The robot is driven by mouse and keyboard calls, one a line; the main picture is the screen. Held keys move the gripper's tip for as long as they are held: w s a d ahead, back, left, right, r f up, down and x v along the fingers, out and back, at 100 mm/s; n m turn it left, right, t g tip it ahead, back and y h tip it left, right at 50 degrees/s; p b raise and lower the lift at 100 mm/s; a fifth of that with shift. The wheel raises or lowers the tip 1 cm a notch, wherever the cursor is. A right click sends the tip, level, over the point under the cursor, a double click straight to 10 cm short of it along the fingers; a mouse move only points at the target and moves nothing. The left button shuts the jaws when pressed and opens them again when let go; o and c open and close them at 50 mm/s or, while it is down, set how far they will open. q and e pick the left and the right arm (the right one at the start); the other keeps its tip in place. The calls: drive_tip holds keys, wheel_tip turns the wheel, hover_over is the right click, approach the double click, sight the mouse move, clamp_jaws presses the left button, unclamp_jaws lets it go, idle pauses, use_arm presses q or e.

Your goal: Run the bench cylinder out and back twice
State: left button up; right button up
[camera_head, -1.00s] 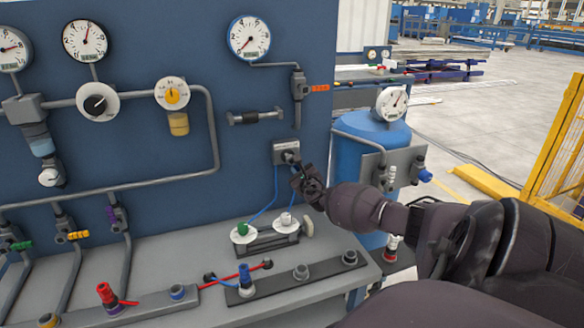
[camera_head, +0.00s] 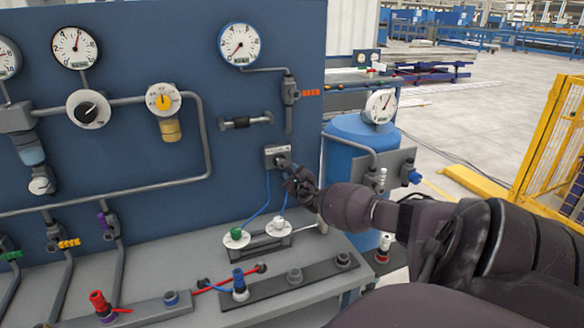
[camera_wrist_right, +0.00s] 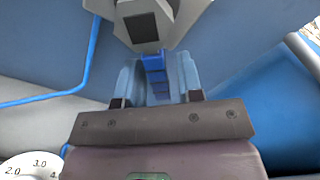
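The bench cylinder (camera_head: 262,253) lies on the grey bench. Blue tubes (camera_head: 268,195) run up to a small grey valve (camera_head: 277,152) on the blue panel. My right gripper (camera_head: 287,172) is at this valve's dark front part. In the right wrist view, its fingers (camera_wrist_right: 155,85) stand apart around a ribbed blue part below a grey block (camera_wrist_right: 147,20); a grip is not clear. My left gripper is not in view.
Gauges, pipes and knobs cover the panel to the left. A blue tank (camera_head: 350,150) with a gauge (camera_head: 382,106) stands right of the panel, behind my right arm. Red (camera_head: 100,306) and blue (camera_head: 239,281) fittings stand on the front of the bench.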

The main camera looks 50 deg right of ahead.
drive_tip(key=shift+o, duration=0.4)
drive_tip(key=p+v, duration=0.2)
drive_tip(key=v, duration=0.8)
drive_tip(key=shift+s+a, duration=0.2)
drive_tip(key=shift+s, duration=0.15)
